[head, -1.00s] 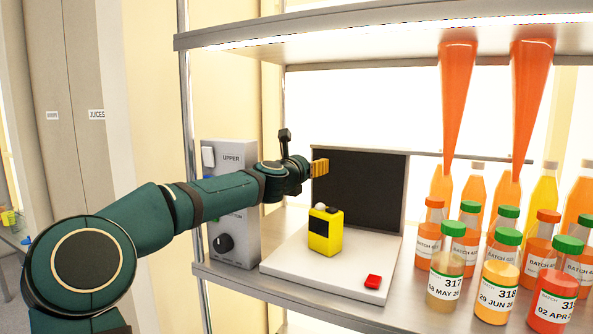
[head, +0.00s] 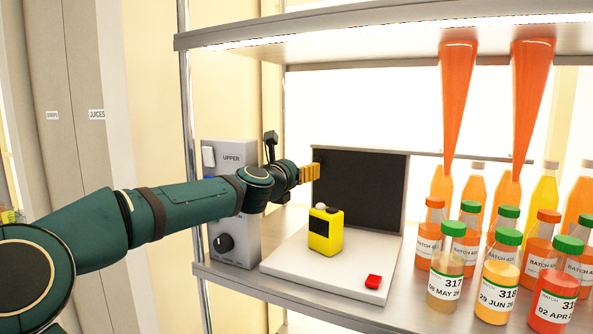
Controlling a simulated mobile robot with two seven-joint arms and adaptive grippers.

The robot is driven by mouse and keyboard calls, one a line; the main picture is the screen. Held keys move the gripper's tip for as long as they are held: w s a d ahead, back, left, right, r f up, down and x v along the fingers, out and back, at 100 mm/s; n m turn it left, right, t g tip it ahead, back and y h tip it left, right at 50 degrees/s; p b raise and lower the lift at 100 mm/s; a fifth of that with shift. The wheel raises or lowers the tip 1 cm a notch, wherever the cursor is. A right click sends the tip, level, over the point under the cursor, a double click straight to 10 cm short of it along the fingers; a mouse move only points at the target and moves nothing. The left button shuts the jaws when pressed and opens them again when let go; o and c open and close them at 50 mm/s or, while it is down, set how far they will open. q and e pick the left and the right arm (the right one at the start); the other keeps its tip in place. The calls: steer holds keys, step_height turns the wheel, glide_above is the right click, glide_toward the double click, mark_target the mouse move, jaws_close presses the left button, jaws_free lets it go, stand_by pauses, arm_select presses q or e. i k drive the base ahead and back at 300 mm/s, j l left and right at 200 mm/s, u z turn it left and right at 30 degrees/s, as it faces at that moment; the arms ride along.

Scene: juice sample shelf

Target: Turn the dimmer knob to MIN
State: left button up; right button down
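The dimmer knob (head: 223,243) is a black round knob low on the grey control panel (head: 244,254) at the shelf's left post. A pale mark shows on it, but its MIN label is too small to read. My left gripper (head: 316,172), with yellow-tan fingers, is in front of the black board, up and to the right of the knob and apart from it. I see its fingers from the side, so their opening cannot be told. My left forearm hides the middle of the panel. My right gripper is not in view.
A white rocker switch (head: 208,157) is at the panel's top left. Juice bottles (head: 446,275) crowd the right; an upper shelf (head: 370,28) hangs above.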

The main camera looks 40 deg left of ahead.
mark_target(224, 243)
steer(key=k+l, duration=0.75)
steer(key=l, duration=0.2)
